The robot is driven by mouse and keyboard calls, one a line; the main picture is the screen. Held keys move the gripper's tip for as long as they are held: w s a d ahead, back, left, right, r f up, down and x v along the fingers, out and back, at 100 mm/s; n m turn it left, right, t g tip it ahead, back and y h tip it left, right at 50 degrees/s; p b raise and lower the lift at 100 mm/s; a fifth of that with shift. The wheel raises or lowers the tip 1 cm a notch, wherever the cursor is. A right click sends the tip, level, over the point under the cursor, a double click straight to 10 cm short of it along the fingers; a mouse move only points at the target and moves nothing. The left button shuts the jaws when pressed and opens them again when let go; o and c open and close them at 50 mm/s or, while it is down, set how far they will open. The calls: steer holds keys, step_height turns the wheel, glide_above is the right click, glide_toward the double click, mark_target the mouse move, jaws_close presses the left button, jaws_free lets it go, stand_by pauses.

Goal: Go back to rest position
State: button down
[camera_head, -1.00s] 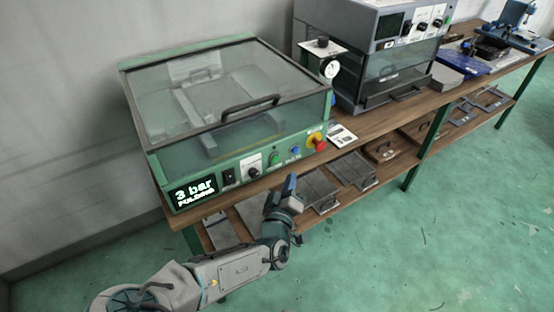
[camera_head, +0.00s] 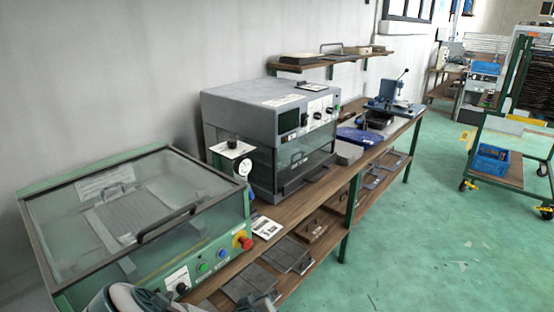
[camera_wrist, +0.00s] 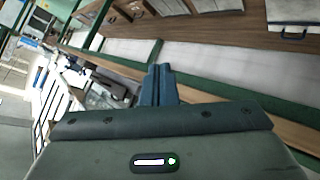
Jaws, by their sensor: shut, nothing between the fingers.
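My gripper (camera_wrist: 158,84) shows in the wrist view with its two dark blue fingers together and nothing between them. It points toward the wooden bench and its green frame, apart from them. In the head view, only part of my arm shows at the bottom edge, and I cannot make out the fingers there. The green machine with the glass lid (camera_head: 130,205) stands at the left of the bench, its lid down. Its red knob (camera_head: 243,240) is at its front right corner.
A grey oven-like machine (camera_head: 265,105) stands on the bench (camera_head: 290,208) behind the green one. Flat trays (camera_head: 287,253) lie on the lower shelf. A trolley with a blue crate (camera_head: 492,158) stands at right. The green floor (camera_head: 410,235) is clear in between.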

steer(key=s+d+r+m+g+p, duration=0.1)
steer(key=s+d+r+g, duration=0.1)
steer(key=s+d+r, duration=0.4)
steer(key=s+d+r+m+g+y+p, duration=0.1)
steer(key=s+d+r+m+g, duration=0.1)
steer(key=s+d+r, duration=0.4)
steer(key=s+d+r+m+g+y+p, duration=0.1)
steer(key=s+d+r+g, duration=0.3)
steer(key=r, duration=1)
steer(key=s+d+m, duration=0.1)
steer(key=s+d, duration=0.1)
steer(key=d, duration=0.2)
steer(key=shift+s+p, duration=0.15)
steer(key=shift+p, duration=0.2)
